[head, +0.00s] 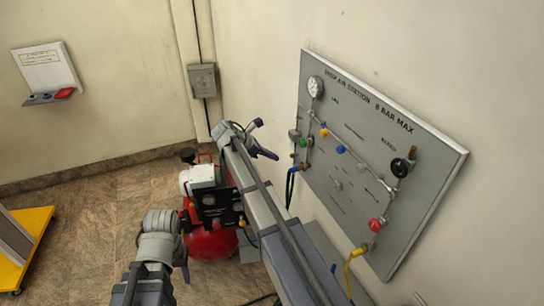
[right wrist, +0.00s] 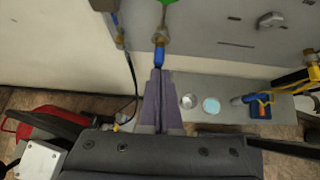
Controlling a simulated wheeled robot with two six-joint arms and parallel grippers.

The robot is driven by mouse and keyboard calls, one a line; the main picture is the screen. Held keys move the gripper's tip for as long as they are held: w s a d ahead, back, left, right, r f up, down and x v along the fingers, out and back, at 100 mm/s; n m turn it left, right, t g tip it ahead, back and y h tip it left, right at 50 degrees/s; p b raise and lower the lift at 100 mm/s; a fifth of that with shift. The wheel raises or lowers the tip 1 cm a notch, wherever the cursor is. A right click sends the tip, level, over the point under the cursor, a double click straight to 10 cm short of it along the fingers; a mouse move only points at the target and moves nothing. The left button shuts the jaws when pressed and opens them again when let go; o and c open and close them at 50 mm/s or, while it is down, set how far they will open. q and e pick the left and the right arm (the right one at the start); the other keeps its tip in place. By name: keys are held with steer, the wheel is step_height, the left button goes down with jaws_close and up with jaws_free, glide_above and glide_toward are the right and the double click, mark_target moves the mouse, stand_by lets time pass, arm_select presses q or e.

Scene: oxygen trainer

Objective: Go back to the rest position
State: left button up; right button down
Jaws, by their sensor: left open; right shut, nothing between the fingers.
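My right gripper (head: 268,153) is at the end of the long arm crossing the head view, left of the panel's lower-left fittings. In the right wrist view its two purple fingers (right wrist: 159,95) are together with nothing between them. Their tips appear just below a blue hose end (right wrist: 159,57) on a brass fitting (right wrist: 161,36); I cannot tell whether they touch. My left gripper (head: 163,228) is low in the head view, in front of the red compressor (head: 211,243). It is open and appears empty, though its fingers are barely visible.
The grey air-station panel (head: 350,115) hangs on the right wall with a gauge, coloured valves and a yellow hose (head: 351,268). A grey shelf (right wrist: 225,108) sits below it. A yellow cart (head: 37,225) stands at left. Floor between cart and compressor looks clear.

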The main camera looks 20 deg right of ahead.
steer(key=shift+a, duration=0.1)
steer(key=s+a+f+m+y+b, duration=0.2)
steer(key=s+a+f+m+b, duration=0.2)
steer(key=s+a, duration=0.5)
steer(key=s+a+f+m+y+b, duration=0.3)
steer(key=s+a+f+m+b, duration=0.1)
steer(key=s+a+f, duration=0.5)
steer(key=s+a+f+m+y+b, duration=0.3)
steer(key=s+a+f+m, duration=0.3)
steer(key=s+a, duration=0.3)
steer(key=shift+a+f+b, duration=0.3)
steer(key=shift+a+b, duration=0.45)
steer(key=shift+b, duration=0.1)
